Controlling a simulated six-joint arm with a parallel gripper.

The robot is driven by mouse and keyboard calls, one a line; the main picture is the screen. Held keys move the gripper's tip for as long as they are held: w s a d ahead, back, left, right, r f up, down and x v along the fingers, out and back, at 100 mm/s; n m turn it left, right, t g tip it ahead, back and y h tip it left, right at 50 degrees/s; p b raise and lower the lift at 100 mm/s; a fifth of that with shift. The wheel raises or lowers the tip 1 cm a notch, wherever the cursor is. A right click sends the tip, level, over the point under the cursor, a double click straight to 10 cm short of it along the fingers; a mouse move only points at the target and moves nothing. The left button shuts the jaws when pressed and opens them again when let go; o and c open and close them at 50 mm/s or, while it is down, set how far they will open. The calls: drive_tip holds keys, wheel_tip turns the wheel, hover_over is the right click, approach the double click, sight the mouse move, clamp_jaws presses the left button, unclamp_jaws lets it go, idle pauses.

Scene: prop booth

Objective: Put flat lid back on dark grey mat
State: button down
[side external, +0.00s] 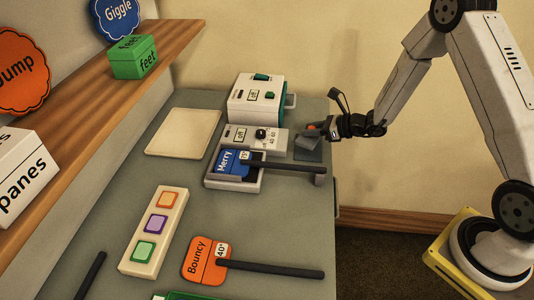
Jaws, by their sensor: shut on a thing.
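My gripper (319,129) is at the right end of the grey table, shut on the flat lid. The flat lid (307,142) looks like a small grey plate, and a small orange-red part shows at the fingertips. The dark grey mat (307,155) lies below the lid, partly hidden by it. The lid looks slightly tilted. I cannot tell whether it touches the mat or is just above it.
A white box with teal parts (257,99) and a white unit with a dark knob (240,136) stand left of my gripper. A grey tray (211,181) holds a blue "Merry" paddle (226,160), its dark handle reaching right. A cream board (183,133) lies further left.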

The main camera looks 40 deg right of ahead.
sight(310, 138)
drive_tip(key=shift+w+f, duration=0.2)
drive_tip(key=shift+f, duration=1.55)
drive_tip(key=shift+f, duration=0.15)
drive_tip(key=shift+c, duration=2.1)
unclamp_jaws()
drive_tip(key=shift+s+d+r, duration=0.35)
drive_tip(key=shift+s, duration=0.05)
drive_tip(key=v, duration=1.1)
drive_tip(key=shift+a, duration=0.15)
